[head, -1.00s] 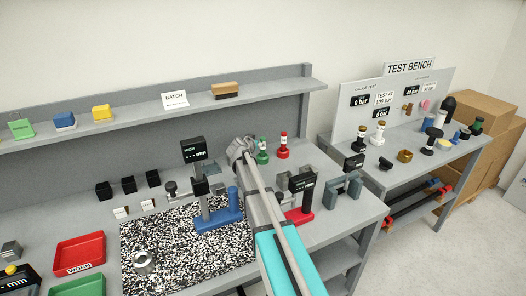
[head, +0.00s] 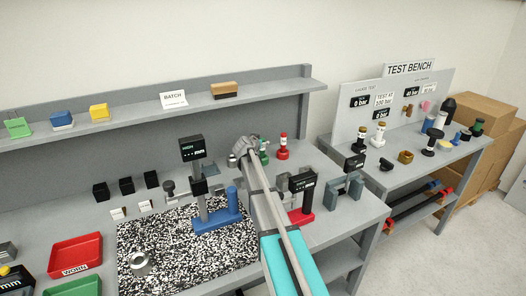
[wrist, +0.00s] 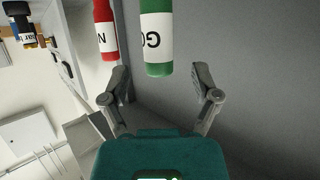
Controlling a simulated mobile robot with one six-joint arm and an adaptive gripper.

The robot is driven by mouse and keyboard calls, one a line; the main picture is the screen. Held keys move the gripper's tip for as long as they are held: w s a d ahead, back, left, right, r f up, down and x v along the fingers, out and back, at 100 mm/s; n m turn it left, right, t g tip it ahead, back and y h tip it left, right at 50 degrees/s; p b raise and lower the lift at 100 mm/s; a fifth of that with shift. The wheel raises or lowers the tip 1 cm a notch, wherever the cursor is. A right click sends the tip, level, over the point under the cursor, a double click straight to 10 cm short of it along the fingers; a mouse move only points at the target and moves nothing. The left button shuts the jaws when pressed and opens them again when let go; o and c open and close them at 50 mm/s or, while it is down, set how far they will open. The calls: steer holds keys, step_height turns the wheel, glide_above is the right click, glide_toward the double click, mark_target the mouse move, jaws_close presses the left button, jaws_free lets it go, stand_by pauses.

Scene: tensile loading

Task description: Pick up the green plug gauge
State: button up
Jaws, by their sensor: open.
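The green plug gauge (head: 263,150) stands on the bench at the back, partly hidden behind my gripper in the head view. In the wrist view the green gauge (wrist: 156,42) has a white label with letters and lies ahead of the fingers, centred between them. My gripper (wrist: 162,84) is open and empty, its two fingertips apart on either side of the gauge's line. The gauge's near end is just beyond the fingertips. In the head view my gripper (head: 244,146) is at the end of my arm, beside the gauge.
A red plug gauge (head: 283,148) stands just right of the green one; in the wrist view the red gauge (wrist: 105,30) is near the left finger. A blue-based gauge stand (head: 215,215) and a red-based one (head: 300,205) flank my arm. A shelf (head: 280,90) runs behind.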

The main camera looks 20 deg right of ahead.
steer(key=shift+b+x, duration=0.4)
steer(key=shift+x, duration=1.15)
steer(key=shift+s, duration=0.1)
jaws_close()
